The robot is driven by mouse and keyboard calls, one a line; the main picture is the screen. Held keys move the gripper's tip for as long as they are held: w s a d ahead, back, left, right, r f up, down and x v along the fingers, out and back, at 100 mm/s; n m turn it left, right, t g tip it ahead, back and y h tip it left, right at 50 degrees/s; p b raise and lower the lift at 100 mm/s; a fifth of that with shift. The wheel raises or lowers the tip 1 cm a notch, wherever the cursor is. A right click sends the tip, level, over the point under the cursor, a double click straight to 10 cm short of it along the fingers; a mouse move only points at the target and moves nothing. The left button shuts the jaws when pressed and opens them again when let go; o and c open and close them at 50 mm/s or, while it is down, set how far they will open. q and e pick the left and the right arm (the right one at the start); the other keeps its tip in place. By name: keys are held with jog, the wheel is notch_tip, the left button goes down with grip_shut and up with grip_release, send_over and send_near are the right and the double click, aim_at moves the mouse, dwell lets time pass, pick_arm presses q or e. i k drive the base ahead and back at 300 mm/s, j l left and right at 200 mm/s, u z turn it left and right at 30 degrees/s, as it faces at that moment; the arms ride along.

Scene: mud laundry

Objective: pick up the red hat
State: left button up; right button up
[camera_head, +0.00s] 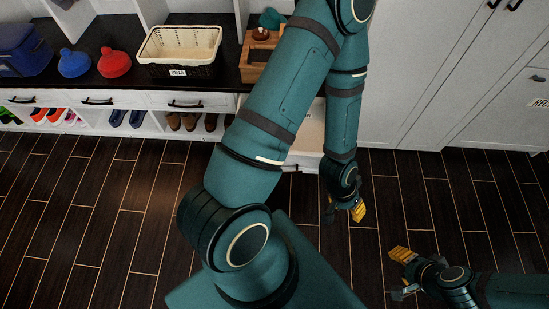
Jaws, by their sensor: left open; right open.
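The red hat (114,64) sits on the dark bench top (135,86) at the upper left, between a blue hat (74,64) and a basket. My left gripper (343,213) hangs open and empty over the floor in front of the cabinets, well to the right of the red hat and apart from it. My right gripper (400,274) is open and empty at the lower right, farther from the hat. My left arm crosses the middle of the view and hides part of the bench.
A lined basket (182,70) stands right of the red hat. A dark blue bin (22,51) is at the far left, and a wooden crate (257,56) is beyond the basket. Shoes (191,121) fill the shelf below the drawers. The dark floor (95,210) at left is clear.

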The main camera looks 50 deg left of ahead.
aim_at(112, 64)
jog(key=u, duration=2.9)
jog(key=i+j+u, duration=0.15)
jog(key=j, duration=0.15)
jog(key=i+j+u, duration=0.3)
jog(key=i+j, duration=0.25)
jog(key=i, duration=0.15)
jog(key=i+j+u, duration=0.15)
jog(key=i+j, duration=0.15)
jog(key=i, duration=0.25)
jog(key=i+z, duration=0.6)
jog(key=z, duration=0.2)
jog(key=i+z, duration=0.4)
jog(key=i+l+z, duration=0.1)
jog(key=i+z, duration=0.15)
jog(key=z, duration=0.15)
jog(key=i+z, duration=0.2)
jog(key=z, duration=0.2)
jog(key=i+z, duration=0.25)
jog(key=z, duration=0.2)
